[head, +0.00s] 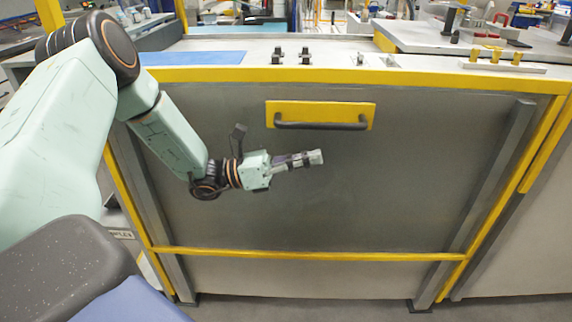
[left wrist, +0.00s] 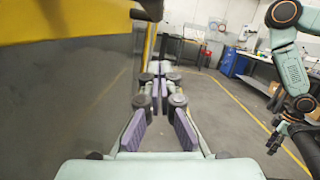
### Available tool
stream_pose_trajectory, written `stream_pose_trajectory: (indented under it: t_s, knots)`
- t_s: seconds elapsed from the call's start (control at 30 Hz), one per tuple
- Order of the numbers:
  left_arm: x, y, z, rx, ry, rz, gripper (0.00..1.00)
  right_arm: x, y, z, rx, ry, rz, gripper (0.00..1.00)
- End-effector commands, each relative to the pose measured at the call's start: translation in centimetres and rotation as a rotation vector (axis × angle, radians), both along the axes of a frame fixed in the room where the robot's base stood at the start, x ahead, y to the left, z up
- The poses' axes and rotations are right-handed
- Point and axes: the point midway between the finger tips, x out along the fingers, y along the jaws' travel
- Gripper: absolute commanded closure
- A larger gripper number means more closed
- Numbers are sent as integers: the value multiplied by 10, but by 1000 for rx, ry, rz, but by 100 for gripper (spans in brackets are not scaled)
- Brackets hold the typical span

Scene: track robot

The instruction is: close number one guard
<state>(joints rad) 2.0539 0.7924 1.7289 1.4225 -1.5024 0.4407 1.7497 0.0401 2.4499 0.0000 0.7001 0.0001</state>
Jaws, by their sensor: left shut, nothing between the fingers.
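The guard is a large dark grey panel (head: 400,190) in a yellow frame, seen in the head view. Near its top is a yellow plate (head: 322,108) with a dark bar handle (head: 320,126). The panel spans from just under the top yellow rail down to a lower yellow bar (head: 310,255). My left gripper (head: 312,158) is shut and empty, in front of the panel and below the handle, pointing right. In the left wrist view its closed fingers (left wrist: 160,72) run alongside the dark panel (left wrist: 60,95). A number on the guard is not readable.
Black switches (head: 292,55) and a blue mat (head: 195,58) are on the machine top. Another machine (head: 535,245) adjoins on the right. In the left wrist view, my other arm (left wrist: 292,70) is at the right, over open grey floor (left wrist: 215,110) with a yellow line.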

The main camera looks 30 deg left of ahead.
Motion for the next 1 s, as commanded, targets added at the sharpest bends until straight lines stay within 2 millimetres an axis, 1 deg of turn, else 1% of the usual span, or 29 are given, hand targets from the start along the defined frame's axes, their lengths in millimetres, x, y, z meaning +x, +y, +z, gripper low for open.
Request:
stream_pose_trajectory:
  t_s: [0.03, 0.1, 0.3, 0.77, 1.0]
  knots:
    - [2, 4, 11, -2, -4, 5, 100, 0, 0, 4, 0, 0, 0, 60]
    - [3, 5, 21, -3, -5, 5, 100, 0, 0, 7, 0, 0, 0, 60]
    - [6, 7, 36, -2, -4, 2, 100, 0, 0, 11, 0, 0, 0, 60]
    - [7, 8, 38, -2, -2, 3, 100, 0, 0, 11, 0, 0, 0, 60]
    - [14, 8, 46, 0, -4, 2, 100, 0, 0, 8, 0, 0, 0, 60]
